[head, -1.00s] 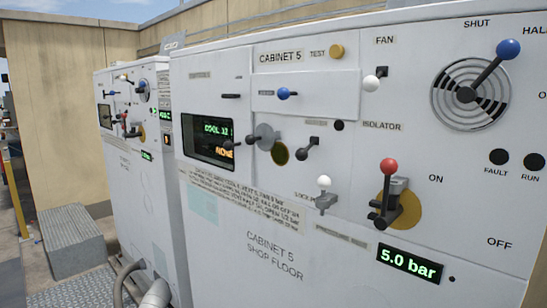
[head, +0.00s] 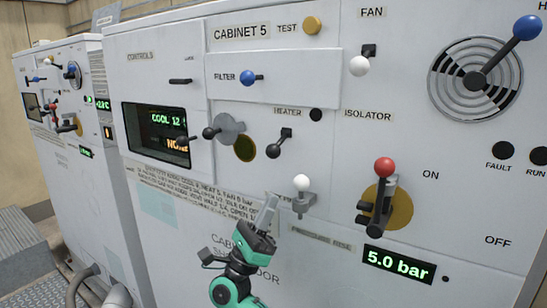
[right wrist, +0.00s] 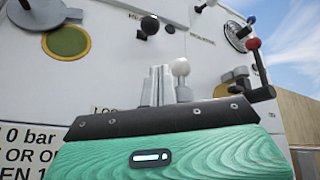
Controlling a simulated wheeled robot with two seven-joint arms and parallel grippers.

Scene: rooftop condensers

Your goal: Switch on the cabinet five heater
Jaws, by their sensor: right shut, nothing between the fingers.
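The big white cabinet five (head: 200,235) fills the head view. Its heater lever (head: 274,151) sits under the HEATER label, with its black ball hanging down and left of its mount. A dark round lamp (head: 316,115) is beside the label. The lever also shows in the right wrist view (right wrist: 149,26), above the fingers. My right gripper (head: 268,207) is shut and empty, pointing up at the panel from below the heater lever and apart from it. Its fingers show in the right wrist view (right wrist: 157,86). My left gripper is out of view.
A white-knobbed lever (head: 302,184) stands close right of my right gripper. The red isolator handle (head: 384,168) sticks out farther right. A grey disc lever (head: 226,129) and the display (head: 157,134) lie left. A second cabinet (head: 60,150) stands at the left.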

